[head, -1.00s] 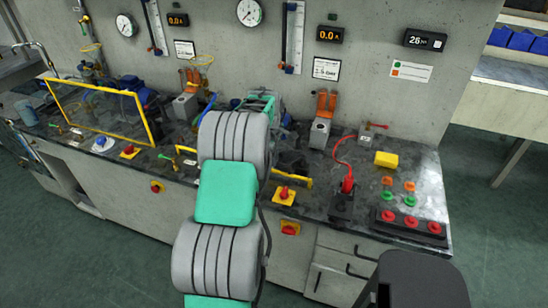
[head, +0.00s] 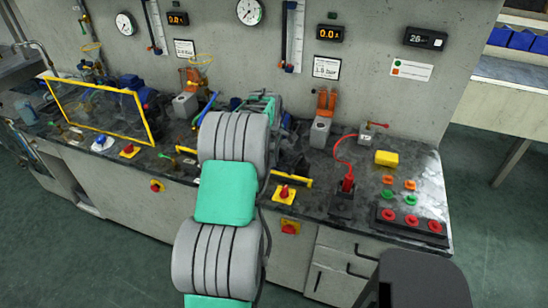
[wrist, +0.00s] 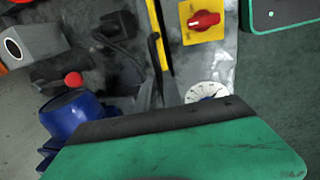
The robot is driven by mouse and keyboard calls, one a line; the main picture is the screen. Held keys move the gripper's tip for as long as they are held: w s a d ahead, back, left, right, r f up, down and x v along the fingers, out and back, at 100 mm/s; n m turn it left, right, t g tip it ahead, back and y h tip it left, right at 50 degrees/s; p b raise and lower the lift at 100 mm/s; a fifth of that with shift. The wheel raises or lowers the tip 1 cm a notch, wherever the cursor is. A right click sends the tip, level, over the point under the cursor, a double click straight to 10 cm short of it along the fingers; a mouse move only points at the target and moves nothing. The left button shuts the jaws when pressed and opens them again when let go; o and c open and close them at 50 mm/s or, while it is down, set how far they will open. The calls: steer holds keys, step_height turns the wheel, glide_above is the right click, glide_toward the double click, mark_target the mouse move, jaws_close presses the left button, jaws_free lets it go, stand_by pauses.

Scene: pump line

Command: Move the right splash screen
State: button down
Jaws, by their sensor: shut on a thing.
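The right splash screen shows only in part. My gripper (wrist: 150,122) fills the bottom of the wrist view, green with a dark front edge, close to that piece. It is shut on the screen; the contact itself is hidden.
The left yellow-framed screen (head: 105,108) stands upright at the left of the bench. A red knob on a yellow plate (head: 284,195) sits by the front edge, close right of my arm. A red-cabled plug (head: 347,184), a yellow block (head: 386,158) and several buttons occupy the right end.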

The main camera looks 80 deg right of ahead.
mark_target(274, 171)
step_height(274, 171, down, 3)
steer(key=shift+f+b, duration=0.2)
steer(key=shift+b, duration=0.4)
steer(key=shift+a+r, duration=0.1)
steer(key=c, duration=1.5)
jaws_free()
steer(key=r, duration=0.2)
steer(key=a+r, duration=0.1)
steer(key=r, duration=0.4)
steer(key=shift+a+r+b, duration=0.15)
steer(key=shift+r+b, duration=0.15)
steer(key=shift+b, duration=0.1)
